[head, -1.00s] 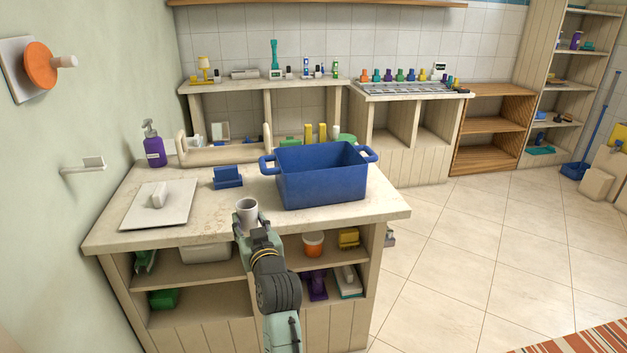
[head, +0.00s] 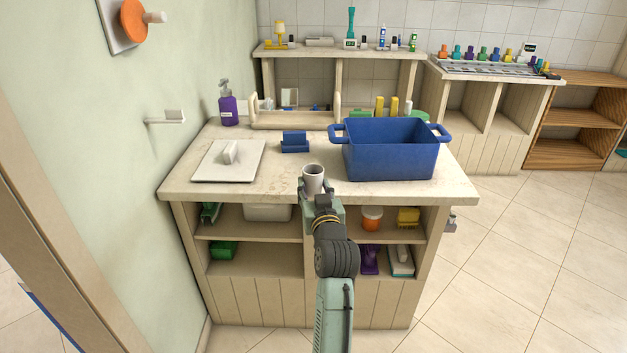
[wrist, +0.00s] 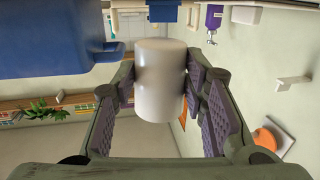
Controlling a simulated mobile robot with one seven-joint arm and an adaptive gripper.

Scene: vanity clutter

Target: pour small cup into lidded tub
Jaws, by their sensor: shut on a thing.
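My gripper (head: 315,186) is shut on the small cup (head: 313,174), a plain whitish cup held upright by its sides at the front edge of the counter. In the wrist view the cup (wrist: 160,80) sits between both finger pads. The cup's contents cannot be made out. The tub (head: 390,163) is a large blue box with two side handles, open at the top, standing on the counter right of the cup. A pale flat lid with a raised handle (head: 207,171) lies on the counter at the left, apart from the tub.
A small blue holder (head: 295,142) stands on the counter (head: 280,182) behind the cup. A purple pump bottle (head: 228,105) and a wooden caddy (head: 290,120) stand at the back. The wall is close on the left. Bare counter lies between lid and cup.

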